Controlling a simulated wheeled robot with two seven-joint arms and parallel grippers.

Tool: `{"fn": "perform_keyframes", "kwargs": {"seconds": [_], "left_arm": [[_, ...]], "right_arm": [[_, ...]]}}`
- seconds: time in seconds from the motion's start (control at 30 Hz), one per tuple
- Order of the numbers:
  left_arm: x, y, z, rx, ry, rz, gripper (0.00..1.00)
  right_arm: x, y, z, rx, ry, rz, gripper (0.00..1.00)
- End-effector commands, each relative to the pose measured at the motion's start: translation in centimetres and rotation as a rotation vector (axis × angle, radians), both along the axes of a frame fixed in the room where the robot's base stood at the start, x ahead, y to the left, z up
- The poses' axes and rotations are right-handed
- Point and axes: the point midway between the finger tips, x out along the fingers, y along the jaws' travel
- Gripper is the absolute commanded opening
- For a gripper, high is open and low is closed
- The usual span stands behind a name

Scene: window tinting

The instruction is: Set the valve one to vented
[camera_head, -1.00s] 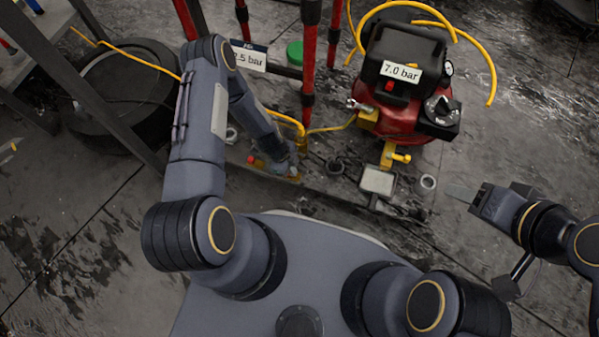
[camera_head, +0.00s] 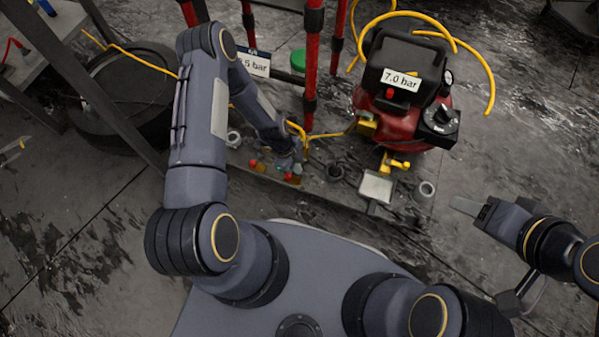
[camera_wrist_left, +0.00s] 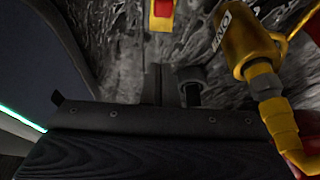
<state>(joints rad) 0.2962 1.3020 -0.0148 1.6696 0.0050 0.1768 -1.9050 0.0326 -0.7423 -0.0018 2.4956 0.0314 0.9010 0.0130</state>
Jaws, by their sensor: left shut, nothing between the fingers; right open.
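In the head view a small brass valve with red parts (camera_head: 292,178) sits low on the dark bench, just below my left gripper (camera_head: 288,160). A second small red-and-brass piece (camera_head: 257,166) lies to its left. In the left wrist view a yellow valve body (camera_wrist_left: 243,42) with a white label that seems to read ONE stands at the right, beside the fingers. A red-and-yellow piece (camera_wrist_left: 161,14) shows at the top. My left gripper's fingers (camera_wrist_left: 172,85) are shut and empty. My right gripper (camera_head: 466,206) is open and empty, over the floor at right.
A red compressor (camera_head: 395,120) labelled 7.0 bar stands at the back right, with a yellow hose (camera_head: 490,85). Red posts (camera_head: 312,60) rise behind my left gripper. A 5 bar sign (camera_head: 255,63) is behind my left arm. The floor at right is clear.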

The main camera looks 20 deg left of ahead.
Motion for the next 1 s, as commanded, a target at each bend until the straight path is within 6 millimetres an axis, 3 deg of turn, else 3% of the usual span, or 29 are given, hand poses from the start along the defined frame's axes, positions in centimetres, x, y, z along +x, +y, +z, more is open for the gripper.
{"fn": "perform_keyframes", "kwargs": {"seconds": [0.03, 0.2, 0.87, 1.0], "left_arm": [[0.1, 0.3, 1.2, 0.0, -0.002, 0.001, 0.0], [0.0, 0.9, 2.7, -0.001, -0.001, 0.0, 0.0], [0.0, 1.0, 3.0, -0.001, 0.0, -0.001, 0.0], [0.8, 1.6, 4.9, 0.004, -0.004, 0.04, 0.0]], "right_arm": [[0.0, 0.0, 0.6, 0.0, 0.0, 0.0, 0.51], [0.0, 0.0, 1.1, 0.0, 0.001, 0.0, 0.51], [0.0, 0.0, 1.1, 0.0, 0.001, 0.0, 0.51], [0.0, 0.0, 1.1, 0.0, 0.001, 0.0, 0.51]]}}
